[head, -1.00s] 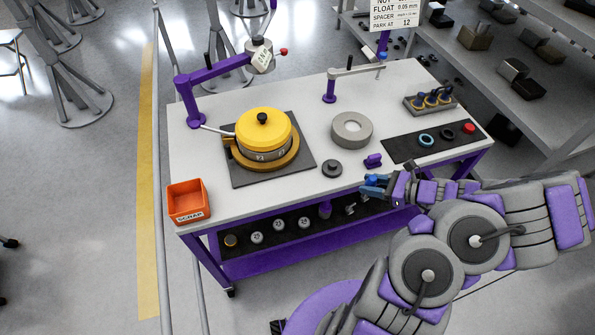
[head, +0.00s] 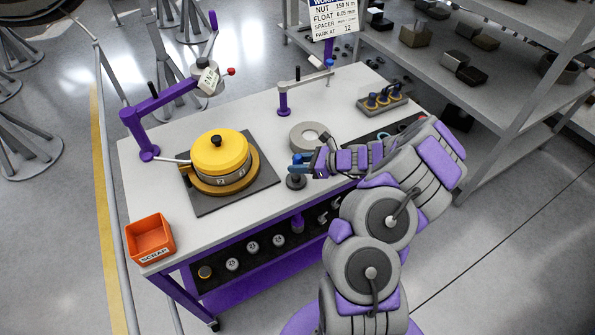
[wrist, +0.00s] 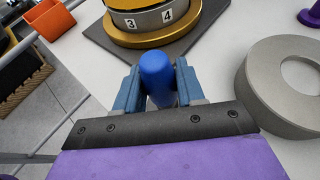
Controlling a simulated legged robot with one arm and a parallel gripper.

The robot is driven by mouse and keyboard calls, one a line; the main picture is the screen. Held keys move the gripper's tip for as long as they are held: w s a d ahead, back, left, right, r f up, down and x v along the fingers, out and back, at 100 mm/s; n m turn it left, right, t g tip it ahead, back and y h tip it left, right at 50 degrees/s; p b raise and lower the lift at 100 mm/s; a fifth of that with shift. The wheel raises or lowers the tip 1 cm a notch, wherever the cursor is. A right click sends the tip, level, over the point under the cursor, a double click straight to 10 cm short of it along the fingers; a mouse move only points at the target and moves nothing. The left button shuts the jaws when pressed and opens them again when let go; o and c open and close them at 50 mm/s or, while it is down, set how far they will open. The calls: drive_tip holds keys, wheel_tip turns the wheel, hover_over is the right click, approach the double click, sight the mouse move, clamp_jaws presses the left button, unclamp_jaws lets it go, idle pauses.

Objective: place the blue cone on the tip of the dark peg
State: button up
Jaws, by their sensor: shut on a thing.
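My gripper (head: 299,165) is shut on the blue cone (wrist: 157,75), which stands between the two blue-grey fingers with its rounded end showing in the wrist view. Gripper and cone are above the bench top, to the right of the yellow cover (head: 219,151). A dark upright peg or knob (head: 216,141) stands on the middle of that cover, with nothing on its tip. I cannot be sure that it is the dark peg of the task. A low dark disc (head: 297,183) with a raised middle lies on the bench just below the gripper in the head view.
A grey ring (head: 305,134) lies behind the gripper; it is close on the right in the wrist view (wrist: 262,105). A purple swing arm (head: 165,102) rises behind the cover. An orange scrap bin (head: 151,239) sits at the front left corner.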

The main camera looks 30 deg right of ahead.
drive_tip(key=shift+w+a, duration=0.1)
drive_tip(key=shift+w, duration=0.1)
drive_tip(key=shift+a+f, duration=0.1)
drive_tip(key=shift+f, duration=0.15)
wheel_tip(320, 180, down, 3)
drive_tip(key=shift+a+b, duration=0.15)
drive_tip(key=shift+b, duration=0.4)
drive_tip(key=o, duration=1)
